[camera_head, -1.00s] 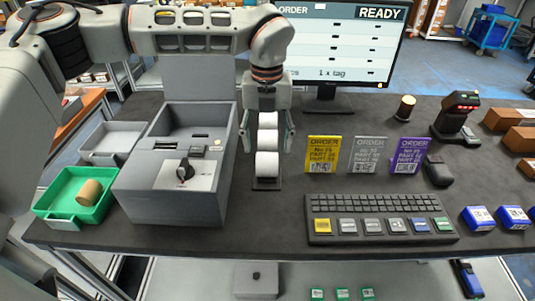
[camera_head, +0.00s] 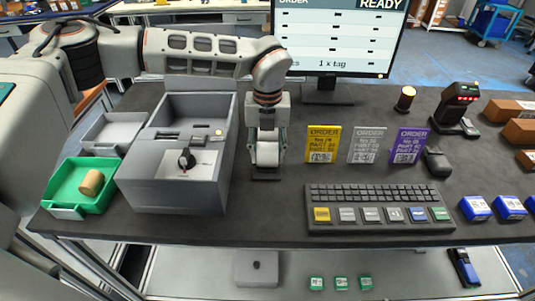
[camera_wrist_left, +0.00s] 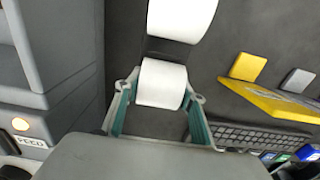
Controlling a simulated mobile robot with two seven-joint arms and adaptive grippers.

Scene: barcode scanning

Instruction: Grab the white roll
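A white roll (camera_head: 267,153) sits upright on its dark stand on the table, between the grey machine and the order cards. My left gripper (camera_head: 267,147) comes down on it from above, with one finger against each side. The left wrist view shows the same white roll (camera_wrist_left: 162,83) between the teal finger pads, which lie close along its edges. My left gripper appears shut on it. A second white roll (camera_wrist_left: 181,18) lies just beyond it in that view. My right gripper is not in view.
The grey machine (camera_head: 180,190) stands close to the left of my gripper. A green tray (camera_head: 65,195) with a brown roll (camera_head: 91,182) is farther left. Yellow, grey and purple order cards and a keyboard (camera_head: 380,208) are to the right. A monitor stands behind.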

